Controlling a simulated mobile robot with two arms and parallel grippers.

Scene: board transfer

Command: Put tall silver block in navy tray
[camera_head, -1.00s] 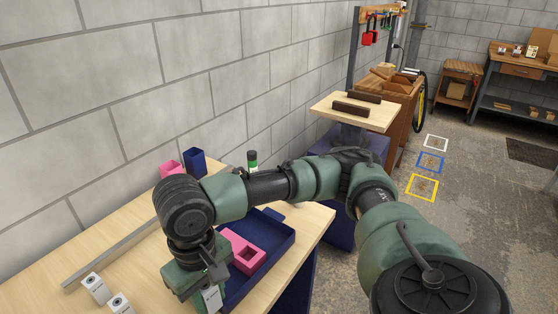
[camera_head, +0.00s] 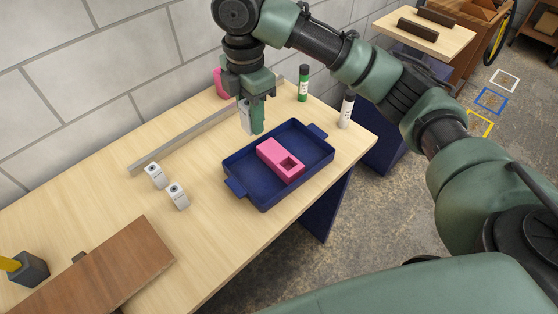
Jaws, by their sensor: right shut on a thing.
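My right gripper (camera_head: 253,114) points down behind the navy tray's far left edge, as seen in the head view. It is shut on the tall silver block (camera_head: 244,117), which is partly hidden by the green fingers. The block looks upright; I cannot tell its exact height above the table. The navy tray (camera_head: 245,173) lies on the light wood table. A pink block with a square hole (camera_head: 273,154) lies in the tray's middle, with bare tray floor on either side. My left gripper is not in view.
Two small white-silver blocks (camera_head: 155,175) (camera_head: 178,197) stand left of the tray. A long metal rail (camera_head: 190,140) runs behind them. A green bottle (camera_head: 303,84) and a white bottle (camera_head: 346,111) stand behind the tray. A brown board (camera_head: 100,268) lies at front left.

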